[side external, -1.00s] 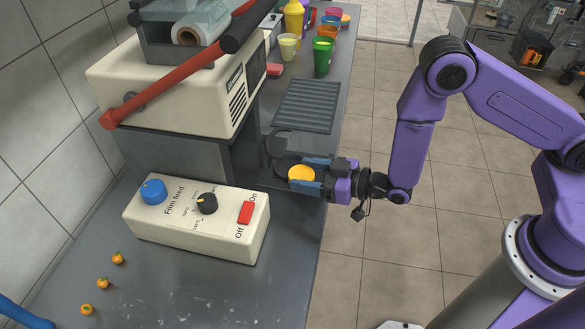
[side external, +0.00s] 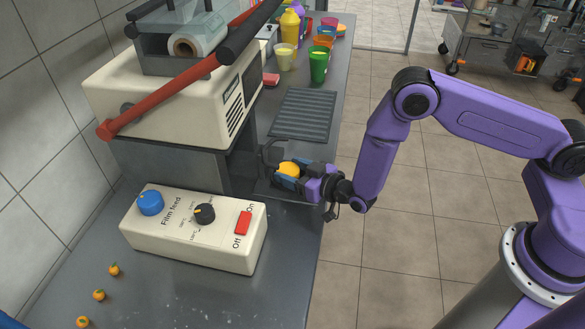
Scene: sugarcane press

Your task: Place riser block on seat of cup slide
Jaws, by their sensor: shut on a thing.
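A round yellow-orange block, which I take to be the riser block (side external: 288,169), sits between the blue-tipped fingers of my gripper (side external: 289,174). My gripper is shut on it, at the front of the machine's dark opening. The cup slide (side external: 268,150) seems to be the dark part with an upright bracket beside the opening. Its seat is largely hidden by my gripper and the block. I cannot tell whether the block touches the seat.
The cream machine (side external: 165,85) with its red lever (side external: 165,95) stands behind left. The Film feed control box (side external: 193,228) is in front. A ribbed grey mat (side external: 303,114) and several cups, one green (side external: 318,66), lie farther back. Small orange fruits lie front left.

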